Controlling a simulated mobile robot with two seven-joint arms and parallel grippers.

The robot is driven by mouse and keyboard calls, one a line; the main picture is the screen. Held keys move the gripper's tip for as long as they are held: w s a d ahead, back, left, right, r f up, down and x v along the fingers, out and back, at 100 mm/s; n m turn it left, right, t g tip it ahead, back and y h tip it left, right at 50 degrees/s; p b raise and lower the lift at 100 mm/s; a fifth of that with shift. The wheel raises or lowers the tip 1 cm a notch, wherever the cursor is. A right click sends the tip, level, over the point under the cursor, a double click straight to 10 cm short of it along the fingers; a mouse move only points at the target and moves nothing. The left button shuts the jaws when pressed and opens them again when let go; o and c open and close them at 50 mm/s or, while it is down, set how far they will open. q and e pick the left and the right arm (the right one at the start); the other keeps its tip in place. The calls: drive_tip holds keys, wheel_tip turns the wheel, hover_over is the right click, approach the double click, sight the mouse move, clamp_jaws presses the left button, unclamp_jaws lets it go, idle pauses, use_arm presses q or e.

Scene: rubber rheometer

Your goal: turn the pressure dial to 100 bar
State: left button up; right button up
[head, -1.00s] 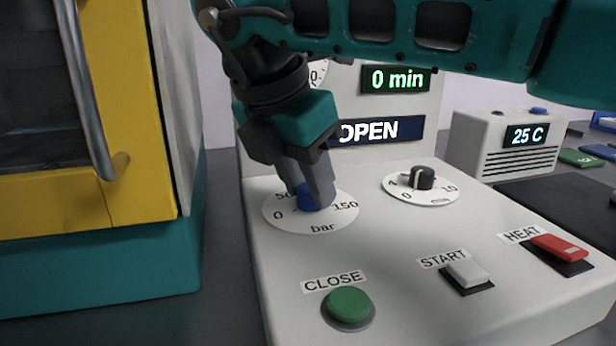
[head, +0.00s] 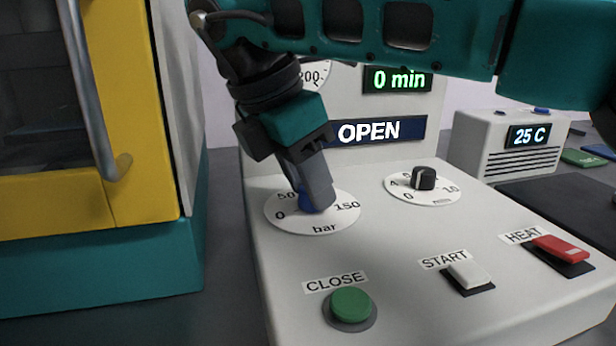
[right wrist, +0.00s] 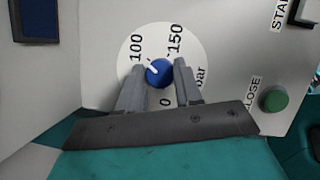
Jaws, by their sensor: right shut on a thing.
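The pressure dial is a white disc (head: 290,222) marked in bar, with a blue knob (head: 308,203) at its centre. In the right wrist view the blue knob (right wrist: 158,73) has a white pointer line aimed roughly at the 100 mark on the dial disc (right wrist: 192,62). My right gripper (head: 318,200) comes down from above and is shut on the knob. In the right wrist view its fingers (right wrist: 160,80) sit on either side of the knob. In the head view the fingers hide the 100 mark. My left gripper is not in view.
A second dial with a black knob (head: 424,178) stands to the right. A green CLOSE button (head: 350,304), a white START switch (head: 468,275) and a red HEAT switch (head: 560,248) lie in front. The display reads OPEN (head: 370,131). A yellow and teal cabinet (head: 130,210) stands at left.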

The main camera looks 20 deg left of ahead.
drive_tip(key=o, duration=1)
drive_tip(key=shift+o, duration=0.2)
